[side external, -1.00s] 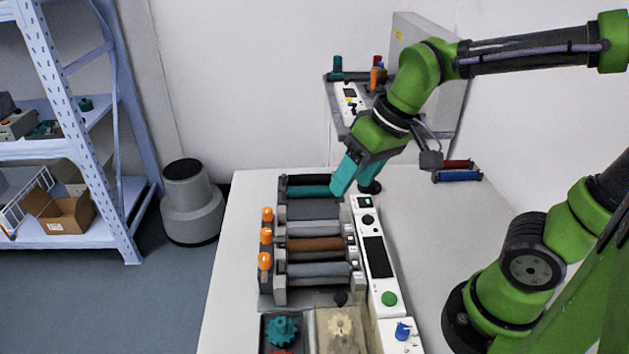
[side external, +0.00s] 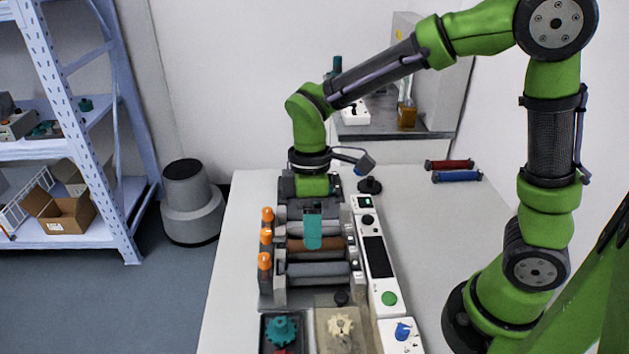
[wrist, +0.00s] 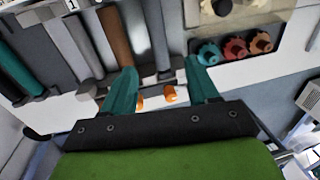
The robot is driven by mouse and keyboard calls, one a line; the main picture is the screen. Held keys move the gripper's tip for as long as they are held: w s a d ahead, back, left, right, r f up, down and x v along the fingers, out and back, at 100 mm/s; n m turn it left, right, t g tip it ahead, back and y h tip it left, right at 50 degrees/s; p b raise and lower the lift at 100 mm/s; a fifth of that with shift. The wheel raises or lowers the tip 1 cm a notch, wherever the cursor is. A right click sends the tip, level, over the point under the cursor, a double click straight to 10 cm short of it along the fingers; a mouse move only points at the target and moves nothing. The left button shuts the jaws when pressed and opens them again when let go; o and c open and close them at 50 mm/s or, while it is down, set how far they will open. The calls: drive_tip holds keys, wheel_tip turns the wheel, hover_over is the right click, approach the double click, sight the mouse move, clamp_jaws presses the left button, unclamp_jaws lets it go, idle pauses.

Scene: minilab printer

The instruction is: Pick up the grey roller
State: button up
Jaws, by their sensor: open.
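The printer unit (side external: 279,292) holds parallel rollers across its frame. A grey roller (side external: 318,270) lies nearest the front; behind it is a brown roller (side external: 335,244), then another grey roller (side external: 290,229). I cannot tell which grey one is meant. My gripper (side external: 313,246) points down over the middle rollers, hiding parts of the brown one and the grey one behind it. In the wrist view my gripper (wrist: 160,80) is open, with nothing between its teal fingers. There the brown roller (wrist: 115,35) runs between a grey roller (wrist: 70,45) and the other grey roller (wrist: 152,35).
Orange knobs (side external: 265,261) line the unit's left side. A white control panel (side external: 387,283) with a green button stands on its right. Teal (side external: 281,330) and cream (side external: 341,325) gears sit in front. Red (side external: 450,164) and blue (side external: 457,176) rollers lie at the back right.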

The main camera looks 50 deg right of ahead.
hover_over(315, 265)
drive_tip(key=f, duration=0.2)
drive_tip(key=w+f, duration=0.1)
drive_tip(key=f, duration=0.1)
drive_tip(key=shift+d+f, duration=0.1)
drive_tip(key=f, duration=0.5)
drive_tip(key=shift+s, duration=0.4)
clamp_jaws()
